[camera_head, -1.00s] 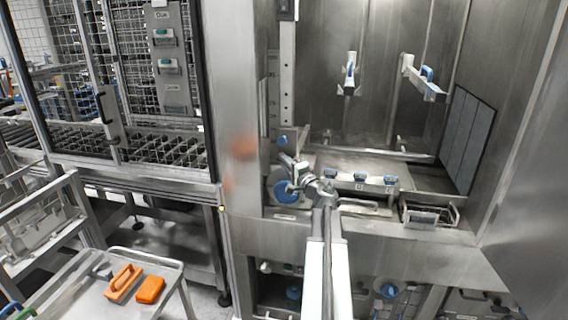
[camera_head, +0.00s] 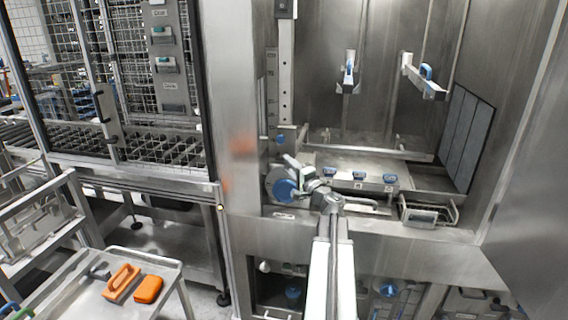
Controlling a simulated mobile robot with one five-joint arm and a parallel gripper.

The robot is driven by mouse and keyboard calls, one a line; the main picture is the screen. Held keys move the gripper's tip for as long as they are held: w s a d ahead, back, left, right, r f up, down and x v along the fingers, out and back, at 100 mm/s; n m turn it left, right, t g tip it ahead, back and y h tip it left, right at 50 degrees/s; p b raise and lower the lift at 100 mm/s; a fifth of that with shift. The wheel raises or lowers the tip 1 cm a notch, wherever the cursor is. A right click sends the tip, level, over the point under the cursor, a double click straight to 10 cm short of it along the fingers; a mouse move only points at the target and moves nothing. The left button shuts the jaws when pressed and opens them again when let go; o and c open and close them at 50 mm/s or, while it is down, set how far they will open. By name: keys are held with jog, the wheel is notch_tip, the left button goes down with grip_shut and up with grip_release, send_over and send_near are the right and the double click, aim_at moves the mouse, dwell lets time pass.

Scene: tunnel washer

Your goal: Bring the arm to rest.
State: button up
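My arm (camera_head: 332,262) reaches up from the bottom middle into the open washer chamber. My gripper (camera_head: 296,166) is at its far end, at the left side of the chamber. It is close to a round blue-faced part (camera_head: 285,190) on the left, and I cannot tell if they touch. The gripper is small and its fingers are hard to make out, so I cannot tell if it is open or shut, and no held object can be made out.
A ledge with several blue knobs (camera_head: 359,176) lies right of the gripper, with a wire basket (camera_head: 428,214) farther right. Two spray arms (camera_head: 425,78) hang above. A steel post (camera_head: 236,150) stands left. A trolley (camera_head: 90,300) at lower left carries an orange brush (camera_head: 121,281) and an orange block (camera_head: 147,289).

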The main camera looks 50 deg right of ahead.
jog(key=v, duration=0.4)
jog(key=w+a+f+n+g+y, duration=0.3)
jog(key=w+a+f+n, duration=0.15)
jog(key=a, duration=0.75)
jog(key=w+a+f+n+g+y, duration=0.35)
jog(key=a+f, duration=0.25)
jog(key=a, duration=0.5)
jog(key=w+a+f+n+g+y, duration=0.25)
jog(key=a+f+n+y, duration=0.2)
jog(key=a, duration=0.75)
jog(key=s+a+f+n+g+h, duration=0.3)
jog(key=s+a+f+g, duration=0.2)
jog(key=a, duration=0.4)
jog(key=s+a+f+n+g+h, duration=0.3)
jog(key=s+a+f+g, duration=0.2)
jog(key=a, duration=0.3)
jog(key=shift+s+a+f+n+h, duration=0.35)
jog(key=shift+s+f, duration=0.35)
jog(key=shift+f, duration=0.2)
